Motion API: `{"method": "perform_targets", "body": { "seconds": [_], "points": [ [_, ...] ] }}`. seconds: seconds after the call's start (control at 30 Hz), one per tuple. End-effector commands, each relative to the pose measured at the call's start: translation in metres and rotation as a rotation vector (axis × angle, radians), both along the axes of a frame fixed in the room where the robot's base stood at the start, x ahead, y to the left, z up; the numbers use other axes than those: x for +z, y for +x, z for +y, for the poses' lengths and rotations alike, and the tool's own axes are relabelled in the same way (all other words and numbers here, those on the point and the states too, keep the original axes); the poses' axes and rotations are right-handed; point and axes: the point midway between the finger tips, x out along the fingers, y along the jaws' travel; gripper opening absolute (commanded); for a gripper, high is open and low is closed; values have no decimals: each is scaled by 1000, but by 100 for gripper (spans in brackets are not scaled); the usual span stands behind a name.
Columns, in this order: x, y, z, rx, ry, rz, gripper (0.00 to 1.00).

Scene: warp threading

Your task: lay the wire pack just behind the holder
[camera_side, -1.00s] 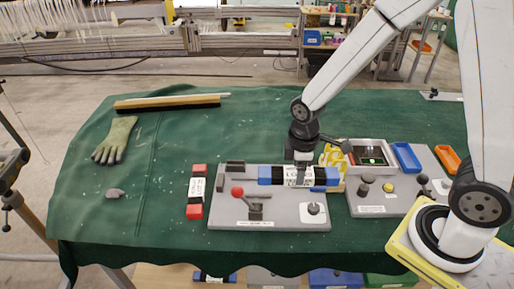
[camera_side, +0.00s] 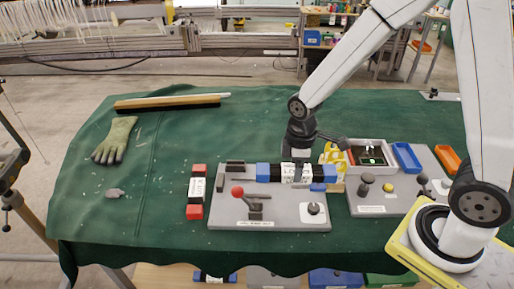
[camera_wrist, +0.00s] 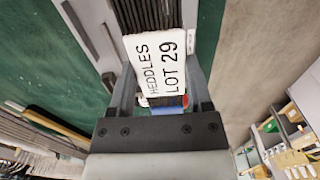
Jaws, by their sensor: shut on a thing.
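The wire pack (camera_side: 275,173) is a dark bundle with blue ends and a white label reading HEDDLES LOT 29. My gripper (camera_side: 297,177) is shut on it around the label, from above. In the wrist view the pack (camera_wrist: 158,62) lies between the two jaws of my gripper (camera_wrist: 160,92). The pack is over the rear edge of a grey base plate (camera_side: 226,213) that carries a red-knobbed lever; this looks like the holder. Whether the pack touches anything below is unclear in the side view.
A red-ended pack (camera_side: 196,192) lies left of the plate. A second grey panel (camera_side: 393,205) with knobs and a screen, a blue tray (camera_side: 406,157) and an orange tray (camera_side: 447,158) are at right. A glove (camera_side: 115,140) and a brush (camera_side: 167,103) lie left; green cloth behind the plate is clear.

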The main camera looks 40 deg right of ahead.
Motion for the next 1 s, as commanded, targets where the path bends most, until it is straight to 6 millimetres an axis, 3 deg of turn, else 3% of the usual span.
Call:
{"method": "perform_targets", "body": {
  "seconds": [0.47, 1.0],
  "points": [
    [-7, 83, -27, -3, 0, -1, 0],
    [-25, 173, -80, -2, 0, -3, 0]
  ]
}}
